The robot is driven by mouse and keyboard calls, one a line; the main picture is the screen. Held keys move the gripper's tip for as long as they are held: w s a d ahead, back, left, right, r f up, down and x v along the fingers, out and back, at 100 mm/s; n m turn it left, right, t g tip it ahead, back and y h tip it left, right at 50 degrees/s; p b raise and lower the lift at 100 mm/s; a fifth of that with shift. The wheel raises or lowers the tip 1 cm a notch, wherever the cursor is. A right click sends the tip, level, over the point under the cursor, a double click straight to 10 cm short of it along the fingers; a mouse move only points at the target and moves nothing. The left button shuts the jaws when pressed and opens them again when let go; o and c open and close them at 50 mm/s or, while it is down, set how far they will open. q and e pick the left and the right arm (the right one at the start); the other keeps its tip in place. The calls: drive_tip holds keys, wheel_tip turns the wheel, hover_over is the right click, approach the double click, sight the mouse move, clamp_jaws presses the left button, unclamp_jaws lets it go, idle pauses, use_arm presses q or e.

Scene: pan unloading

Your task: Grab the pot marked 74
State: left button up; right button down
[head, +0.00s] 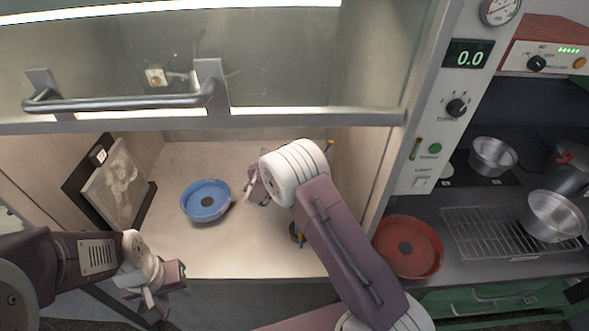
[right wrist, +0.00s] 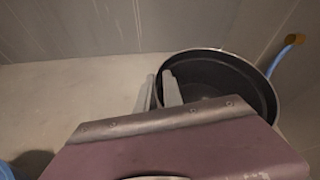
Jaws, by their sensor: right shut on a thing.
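In the right wrist view, a dark round pot (right wrist: 235,75) with a blue handle (right wrist: 283,55) stands by the back corner. The two grey fingers of my right gripper (right wrist: 161,88) are shut on its near left rim, one finger outside and one inside. In the head view, my right gripper (head: 257,188) is partly hidden and my forearm covers the pot; only a yellow handle tip (head: 329,144) shows beyond. No number 74 is readable. My left gripper (head: 166,291) is open and empty at the front left, outside the cabinet.
A blue pan (head: 206,199) lies left of my right gripper. A framed picture (head: 120,187) leans at the left wall. A dark item (head: 296,233) is half hidden under my forearm. A red pan (head: 408,247) sits right of the cabinet wall. The glass sash (head: 300,60) hangs above.

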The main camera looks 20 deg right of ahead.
drive_tip(key=shift+f, duration=0.1)
idle(0.7)
wheel_tip(320, 180, up, 10)
idle(0.4)
